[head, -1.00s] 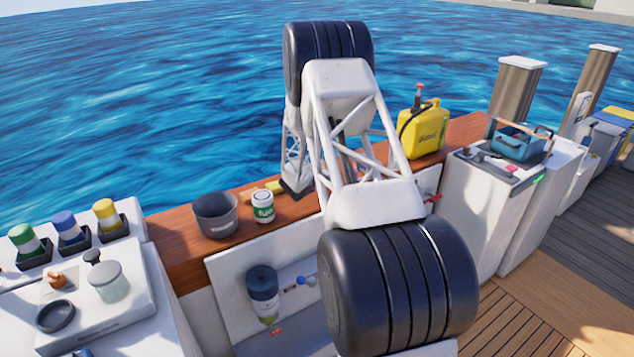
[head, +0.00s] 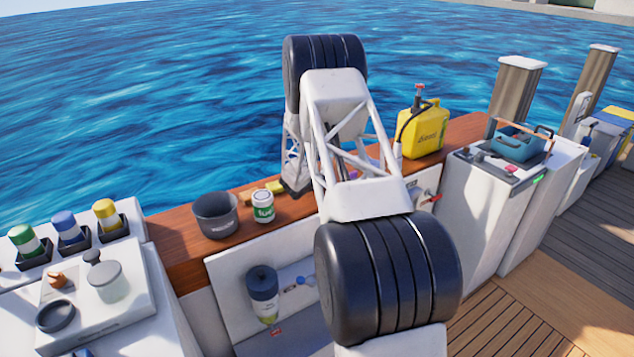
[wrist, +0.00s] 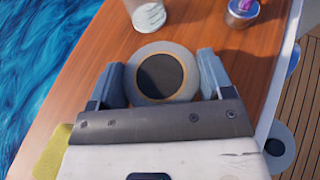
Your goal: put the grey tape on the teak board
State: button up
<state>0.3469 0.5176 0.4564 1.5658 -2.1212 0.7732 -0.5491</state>
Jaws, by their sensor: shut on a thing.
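The grey tape (wrist: 134,84) is a round roll with a tan inner core and a dark middle. In the wrist view it sits between the two blue-grey fingers of my gripper (wrist: 162,78), which is shut on it. The teak board (wrist: 88,78) is the long varnished wooden ledge under the tape in that view; it also shows in the head view (head: 174,232). I cannot tell whether the tape touches the wood. In the head view my arm hides the tape and most of the gripper.
A grey pot (head: 215,222), a green-and-white fuel can (head: 263,206) and a yellow jerry can (head: 424,132) stand on the ledge. A whitish cup (wrist: 149,14) and a metal tin (wrist: 241,12) stand beyond the tape. A yellow item (wrist: 54,150) lies near the gripper's left side.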

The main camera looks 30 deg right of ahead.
jog(key=shift+f, duration=0.85)
jog(key=shift+f, duration=0.2)
jog(key=o, duration=1)
jog(key=shift+c, duration=0.2)
jog(key=shift+r, duration=0.2)
jog(key=shift+s+a+r, duration=0.3)
jog(key=shift+a, duration=0.3)
jog(key=shift+v, duration=5.25)
jog(key=shift+f, duration=0.1)
